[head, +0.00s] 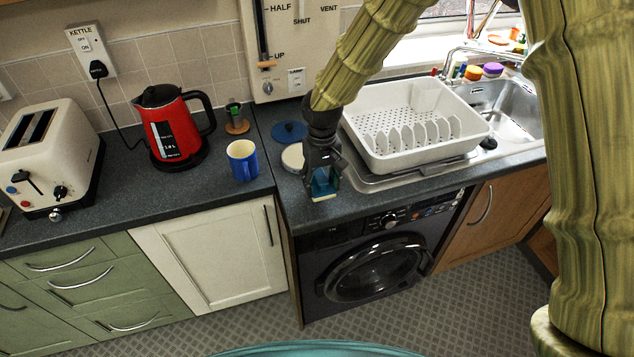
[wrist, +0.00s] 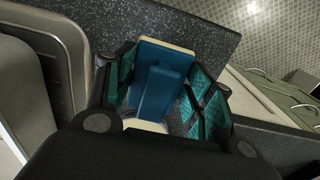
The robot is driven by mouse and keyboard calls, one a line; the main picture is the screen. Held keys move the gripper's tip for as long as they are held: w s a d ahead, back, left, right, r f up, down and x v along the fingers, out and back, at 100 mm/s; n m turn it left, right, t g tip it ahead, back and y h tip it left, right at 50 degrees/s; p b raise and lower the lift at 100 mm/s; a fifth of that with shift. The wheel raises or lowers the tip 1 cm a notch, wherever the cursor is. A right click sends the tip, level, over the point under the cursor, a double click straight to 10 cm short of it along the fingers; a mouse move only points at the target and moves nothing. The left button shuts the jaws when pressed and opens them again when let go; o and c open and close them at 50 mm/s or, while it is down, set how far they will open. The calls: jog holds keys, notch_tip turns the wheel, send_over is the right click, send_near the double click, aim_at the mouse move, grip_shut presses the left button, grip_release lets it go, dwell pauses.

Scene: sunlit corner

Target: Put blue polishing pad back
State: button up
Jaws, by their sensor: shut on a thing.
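The blue polishing pad (wrist: 161,78) is a blue block with a raised grip and a cream edge. My gripper (wrist: 163,92) is shut on it, with teal-lined fingers on both sides. In the head view my gripper (head: 323,180) is low over the front of the dark worktop, left of the dish rack. The pad (head: 324,193) shows small beneath the fingers there. I cannot tell whether the pad touches the worktop. A blue round disc (head: 289,131) and a pale round thing (head: 292,157) lie just left of my gripper, the pale one partly hidden by it.
A white dish rack (head: 408,157) stands close right of my gripper, before the sink (head: 511,108). A blue mug (head: 242,161), red kettle (head: 173,128) and toaster (head: 49,155) stand to the left. The worktop's front edge is close, above a black washing machine (head: 376,265).

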aim_at(317, 187)
jog(key=shift+w+a+p, duration=0.3)
jog(key=shift+w+a, duration=0.25)
jog(key=shift+a, duration=0.05)
jog(key=shift+f+p, duration=0.85)
jog(key=shift+f, duration=0.95)
jog(key=o, duration=1)
jog(key=shift+r, duration=0.1)
notch_tip(317, 187, up, 12)
jog(key=b, duration=0.3)
